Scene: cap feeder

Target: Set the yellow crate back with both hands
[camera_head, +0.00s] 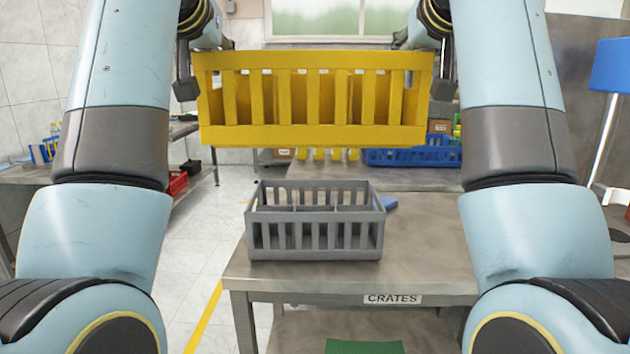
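The yellow crate (312,134) hangs level in the air above the table, near the top centre of the view. It has slatted sides, and its inside is mostly hidden by the front wall. My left gripper (188,82) is at the crate's left end and my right gripper (443,82) is at its right end. Each has a dark finger showing outside the end wall. The inner fingers are hidden, but the crate is held up between the two grippers.
A grey divided crate (315,252) stands on the metal table (420,255), below the yellow one. A blue object (390,202) lies behind it. A blue crate (412,157) sits farther back. A "CRATES" label (392,299) marks the front edge. The table's right side is clear.

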